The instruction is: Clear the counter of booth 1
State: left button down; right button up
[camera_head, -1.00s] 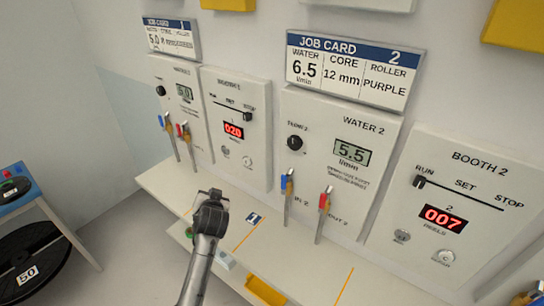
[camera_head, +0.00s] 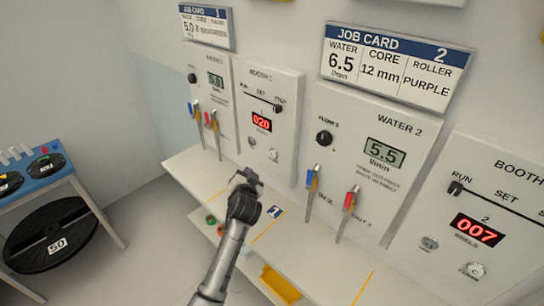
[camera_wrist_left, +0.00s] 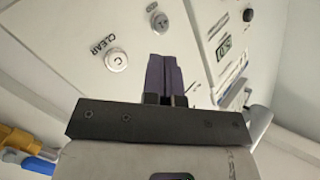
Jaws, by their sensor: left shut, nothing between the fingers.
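The white counter of booth 1 (camera_head: 190,172) runs below the booth 1 panel (camera_head: 268,92). My left gripper (camera_head: 245,178) is over this counter, near the lower part of that panel. In the left wrist view its dark fingers (camera_wrist_left: 165,80) are together with nothing between them, and the round CLEAR button (camera_wrist_left: 117,61) is to their left. I cannot tell whether the fingertips touch the panel. My forearm may hide other things.
Blue and red valve handles (camera_head: 212,120) stick out at left of booth 1. Water 2 has similar handles (camera_head: 312,180). A yellow bin (camera_head: 280,285) is below the counter. A blue-topped table (camera_head: 45,170) with a black reel (camera_head: 50,235) stands at left.

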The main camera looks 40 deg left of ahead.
aim_at(273, 154)
pick_arm(q)
jog(key=w+d+b, duration=0.1)
jog(key=w+b, duration=0.4)
jog(key=w, duration=0.3)
jog(key=shift+b, duration=0.35)
dwell(0.8)
dwell(0.7)
jog(key=shift+w+d, duration=0.1)
jog(key=shift+w, duration=0.1)
jog(key=shift+w, duration=0.3)
